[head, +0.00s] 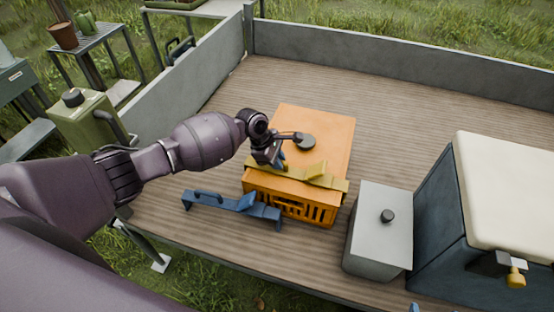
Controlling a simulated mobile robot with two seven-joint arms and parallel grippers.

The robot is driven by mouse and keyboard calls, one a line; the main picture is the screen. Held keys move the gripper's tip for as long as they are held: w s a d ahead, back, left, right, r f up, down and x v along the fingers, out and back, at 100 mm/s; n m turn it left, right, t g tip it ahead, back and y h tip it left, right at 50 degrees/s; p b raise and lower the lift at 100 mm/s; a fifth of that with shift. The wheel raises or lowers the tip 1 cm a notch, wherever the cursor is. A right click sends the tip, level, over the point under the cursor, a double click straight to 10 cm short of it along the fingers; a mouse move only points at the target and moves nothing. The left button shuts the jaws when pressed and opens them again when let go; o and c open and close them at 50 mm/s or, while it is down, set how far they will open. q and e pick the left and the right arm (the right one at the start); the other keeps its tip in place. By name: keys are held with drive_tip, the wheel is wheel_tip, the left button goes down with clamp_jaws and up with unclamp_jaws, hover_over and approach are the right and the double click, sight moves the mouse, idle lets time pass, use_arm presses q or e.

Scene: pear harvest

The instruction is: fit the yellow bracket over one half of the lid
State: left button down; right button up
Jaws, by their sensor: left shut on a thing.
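The yellow bracket (323,180) lies across the front part of the orange crate's lid (327,118), running from left to right along the front edge. Its right end reaches the lid's right front corner. My left gripper (276,160) is over the bracket's left part and shut on it; the fingertips and the grasped part are partly hidden. I cannot tell whether the bracket is fully seated. My right gripper is not in view.
A blue bracket (240,204) lies on the wooden deck (400,110) left of the crate. A grey box (378,240) and a dark cooler with a cream lid (510,190) stand to the right. A green can (90,122) is at left. Deck behind the crate is clear.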

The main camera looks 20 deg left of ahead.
use_arm(q)
drive_tip(key=c, duration=1)
unclamp_jaws()
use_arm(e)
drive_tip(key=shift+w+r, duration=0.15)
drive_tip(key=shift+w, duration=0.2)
use_arm(q)
drive_tip(key=p+v, duration=0.2)
drive_tip(key=v, duration=0.8)
drive_tip(key=shift+a+r, duration=0.15)
drive_tip(key=shift+r, duration=0.2)
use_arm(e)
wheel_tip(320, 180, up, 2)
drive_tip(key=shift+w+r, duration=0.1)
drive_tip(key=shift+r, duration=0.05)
